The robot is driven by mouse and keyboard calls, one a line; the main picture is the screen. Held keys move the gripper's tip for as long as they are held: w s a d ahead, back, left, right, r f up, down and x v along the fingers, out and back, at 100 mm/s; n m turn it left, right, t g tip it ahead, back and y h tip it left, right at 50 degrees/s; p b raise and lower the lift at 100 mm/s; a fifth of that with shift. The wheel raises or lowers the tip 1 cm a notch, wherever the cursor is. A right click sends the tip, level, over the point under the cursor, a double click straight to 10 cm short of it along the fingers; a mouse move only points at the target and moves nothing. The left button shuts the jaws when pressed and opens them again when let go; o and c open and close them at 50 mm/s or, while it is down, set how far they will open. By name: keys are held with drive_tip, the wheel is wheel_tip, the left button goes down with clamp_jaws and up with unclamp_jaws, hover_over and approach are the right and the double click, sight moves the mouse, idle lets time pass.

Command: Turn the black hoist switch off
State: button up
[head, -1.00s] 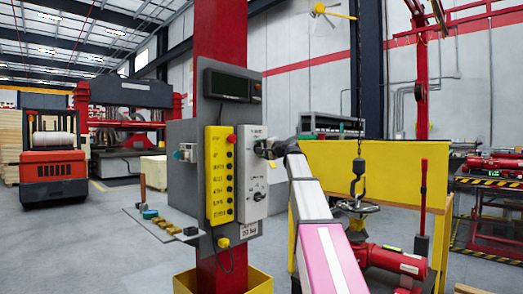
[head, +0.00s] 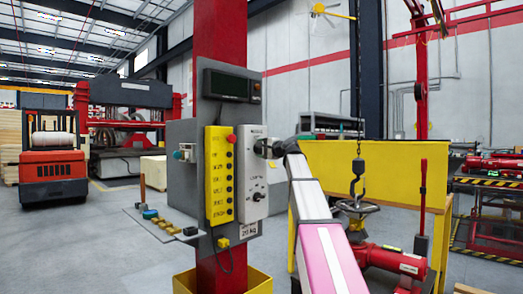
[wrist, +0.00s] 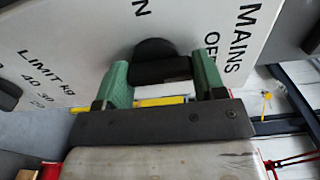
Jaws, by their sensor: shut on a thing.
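The black hoist switch (wrist: 152,48) is a round knob on a white panel (wrist: 70,40) with the words MAINS and OFF beside it and the end of another word on its other side. My gripper (wrist: 162,70) has its two green fingers on either side of this knob and is shut on it. The fingers hide part of the knob, and its pointer cannot be made out. In the head view my gripper (head: 268,148) is at the top of the white panel (head: 246,175), and the switch is mostly hidden behind it.
A second black knob (head: 258,196) sits lower on the white panel. A yellow button panel (head: 219,175) is just left on the red column (head: 220,40). A grey shelf (head: 150,222) with small parts juts out left. A hook (head: 358,170) hangs at right.

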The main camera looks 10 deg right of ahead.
drive_tip(key=o, duration=0.9)
drive_tip(key=shift+s+d, duration=0.1)
drive_tip(key=v, duration=1)
drive_tip(key=shift+s+d, duration=0.15)
drive_tip(key=shift+s, duration=0.1)
drive_tip(key=s+a+f+n+g+h, duration=0.2)
drive_tip(key=f, duration=1.2)
drive_tip(key=s+a+f+n+g+h, duration=0.1)
drive_tip(key=s+a+f+g, duration=0.15)
drive_tip(key=f, duration=1.15)
drive_tip(key=s+a+f+n+g+h, duration=0.2)
drive_tip(key=f+g, duration=0.1)
drive_tip(key=f, duration=1.1)
drive_tip(key=s+f+n+g+h, duration=0.2)
drive_tip(key=s+f, duration=0.5)
drive_tip(key=f, duration=0.2)
drive_tip(key=s+f+n+g+h, duration=0.1)
drive_tip(key=s+f+n+g, duration=0.1)
drive_tip(key=s+f, duration=0.6)
drive_tip(key=s+f+n+g+h, duration=0.2)
drive_tip(key=s+f, duration=0.5)
drive_tip(key=f, duration=0.4)
drive_tip(key=shift+s+g+h, duration=0.3)
drive_tip(key=shift+s+g, duration=0.05)
drive_tip(key=shift+g, duration=0.2)
